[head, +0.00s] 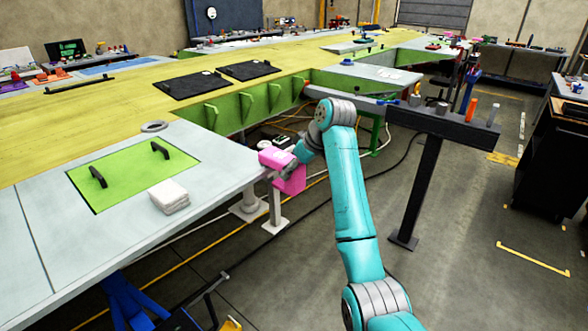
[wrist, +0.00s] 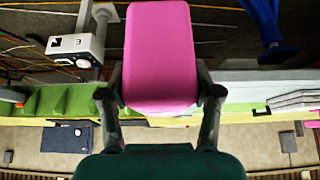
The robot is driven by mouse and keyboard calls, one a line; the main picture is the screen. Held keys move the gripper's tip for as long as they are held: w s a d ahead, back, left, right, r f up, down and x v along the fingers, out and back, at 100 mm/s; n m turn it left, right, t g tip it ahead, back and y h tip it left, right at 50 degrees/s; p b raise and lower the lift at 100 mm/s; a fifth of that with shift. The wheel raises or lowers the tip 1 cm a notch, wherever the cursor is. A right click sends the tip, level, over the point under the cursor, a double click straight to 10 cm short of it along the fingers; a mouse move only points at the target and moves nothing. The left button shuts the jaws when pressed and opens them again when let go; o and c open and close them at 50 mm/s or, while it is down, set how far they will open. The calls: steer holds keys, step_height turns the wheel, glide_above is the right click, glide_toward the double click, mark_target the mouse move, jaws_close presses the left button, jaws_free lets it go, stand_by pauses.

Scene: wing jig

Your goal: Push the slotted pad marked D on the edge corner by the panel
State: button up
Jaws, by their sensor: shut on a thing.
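My gripper (head: 291,163) is shut on a bright pink pad (head: 291,182), at the right end of the pale work surface. In the wrist view the pink pad (wrist: 160,50) fills the top middle, with one finger on each side of it. The pad's upper part lies close to the table's edge corner (head: 262,174). I cannot tell whether its slot is around the edge or only beside it. No letter is readable on the pad. The green panel (head: 128,182) with two black handles lies flat on the table, left of the corner.
A white folded stack (head: 169,196) lies in front of the panel, and a grey ring (head: 155,126) lies behind it. Table legs (head: 273,212) stand below the corner. A dark beam on a post (head: 430,128) stands to the right.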

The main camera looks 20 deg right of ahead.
steer(key=shift+w+a+f, duration=0.1)
steer(key=shift+w+a, duration=0.5)
steer(key=shift+w, duration=0.25)
steer(key=shift+w+a+f, duration=0.1)
steer(key=shift+w+a, duration=0.55)
steer(key=shift+w, duration=0.2)
steer(key=shift+w+a+f, duration=0.1)
steer(key=shift+w+a, duration=0.5)
steer(key=shift+w, duration=0.25)
stand_by(0.4)
steer(key=o, duration=1.2)
steer(key=shift+r, duration=0.1)
steer(key=v, duration=1.2)
